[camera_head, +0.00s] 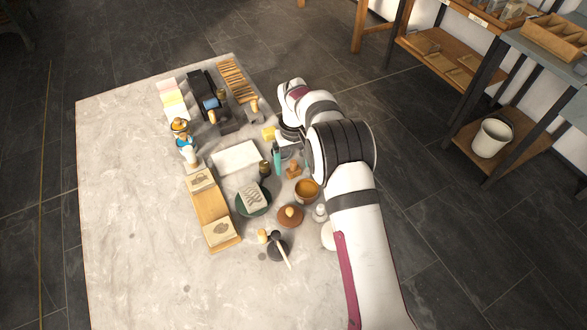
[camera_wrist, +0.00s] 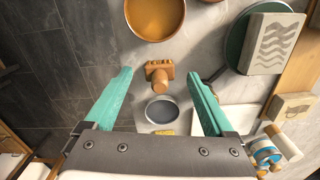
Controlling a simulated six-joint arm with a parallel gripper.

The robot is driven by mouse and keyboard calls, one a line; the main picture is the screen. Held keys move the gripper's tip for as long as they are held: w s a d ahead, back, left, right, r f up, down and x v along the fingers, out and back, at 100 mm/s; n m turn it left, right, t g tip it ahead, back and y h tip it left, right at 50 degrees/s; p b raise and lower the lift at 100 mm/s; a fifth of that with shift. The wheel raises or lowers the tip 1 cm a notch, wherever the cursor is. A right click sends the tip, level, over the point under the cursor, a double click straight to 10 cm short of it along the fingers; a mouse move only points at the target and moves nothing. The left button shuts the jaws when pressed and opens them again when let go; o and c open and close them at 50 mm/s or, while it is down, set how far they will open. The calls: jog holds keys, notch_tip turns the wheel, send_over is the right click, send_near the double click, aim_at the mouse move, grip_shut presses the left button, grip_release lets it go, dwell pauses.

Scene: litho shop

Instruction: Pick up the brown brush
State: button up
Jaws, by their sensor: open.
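A small brown block with a rounded knob (camera_wrist: 160,72), the likeliest brown brush, stands on the stone table. It also shows in the head view (camera_head: 293,171), just in front of my gripper. I see no bristles clearly. My gripper (camera_wrist: 160,74) is open, with its two teal fingers on either side of the brown piece in the wrist view and a gap on both sides. Nothing is held. In the head view the arm hides part of the gripper and one finger.
A bowl of amber liquid (camera_wrist: 155,14) stands close beside the brown piece. A grey round cup (camera_wrist: 162,110) is on its other side. A green dish (camera_head: 254,211) bears a carved block (camera_head: 252,195). A dark jar (camera_head: 264,168) stands near the teal finger. The table's front left (camera_head: 130,260) is clear.

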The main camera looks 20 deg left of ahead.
aim_at(293, 162)
jog(key=shift+f, duration=0.1)
grip_shut()
jog(key=shift+r, duration=2.15)
jog(key=d+r, duration=0.6)
jog(key=d, duration=0.5)
jog(key=shift+s+d+r, duration=0.15)
jog(key=shift+d+r, duration=0.2)
jog(key=shift+r, duration=0.05)
jog(key=c, duration=0.7)
grip_release()
jog(key=c, duration=0.6)
